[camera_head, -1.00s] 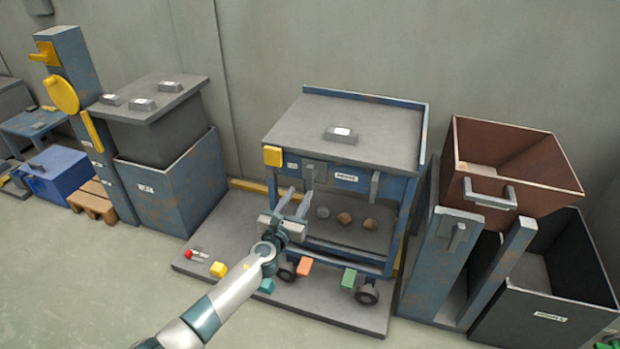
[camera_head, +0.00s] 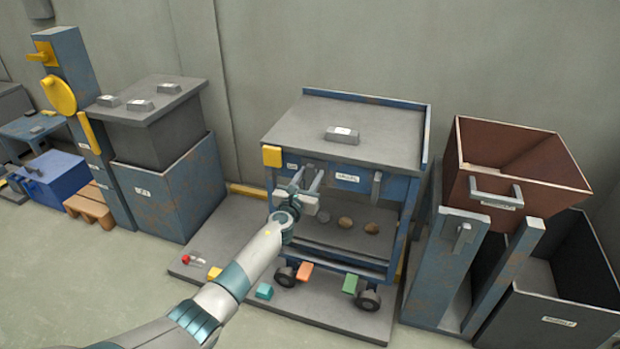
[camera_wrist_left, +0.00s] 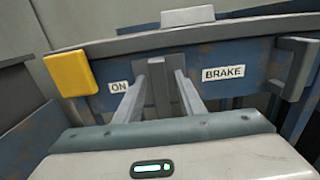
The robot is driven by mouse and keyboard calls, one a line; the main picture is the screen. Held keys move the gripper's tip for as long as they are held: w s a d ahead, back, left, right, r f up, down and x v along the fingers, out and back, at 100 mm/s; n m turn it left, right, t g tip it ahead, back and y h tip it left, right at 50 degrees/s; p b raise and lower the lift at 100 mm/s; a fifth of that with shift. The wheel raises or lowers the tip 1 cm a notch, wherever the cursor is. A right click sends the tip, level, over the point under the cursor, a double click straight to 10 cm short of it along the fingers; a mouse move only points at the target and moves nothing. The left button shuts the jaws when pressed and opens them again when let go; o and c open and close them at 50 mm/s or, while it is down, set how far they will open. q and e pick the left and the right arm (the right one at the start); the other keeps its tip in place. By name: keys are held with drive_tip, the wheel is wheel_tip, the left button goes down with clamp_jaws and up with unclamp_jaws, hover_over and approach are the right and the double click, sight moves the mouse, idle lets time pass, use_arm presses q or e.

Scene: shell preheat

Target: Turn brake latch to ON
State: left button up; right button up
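The brake latch is a grey upright bar (camera_wrist_left: 157,88) on the blue front rail of the cart, between an ON label (camera_wrist_left: 119,86) and a BRAKE label (camera_wrist_left: 223,73) in the left wrist view. My left gripper (camera_wrist_left: 160,80) faces it with its two fingers apart, one on each side of the bar in that view. I cannot tell whether either finger touches it. In the head view my left gripper (camera_head: 307,177) is at the cart's front rail and partly hides the latch. My right gripper is not in view.
A yellow block (camera_wrist_left: 70,73) sits left of the ON label, and a second grey handle (camera_wrist_left: 295,68) is at the right. The cart top (camera_head: 345,110) carries a grey weight (camera_head: 342,135). Stones (camera_head: 346,222) lie on the shelf below. A brown bin (camera_head: 515,165) stands to the right.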

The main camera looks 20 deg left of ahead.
use_arm(q)
clamp_jaws()
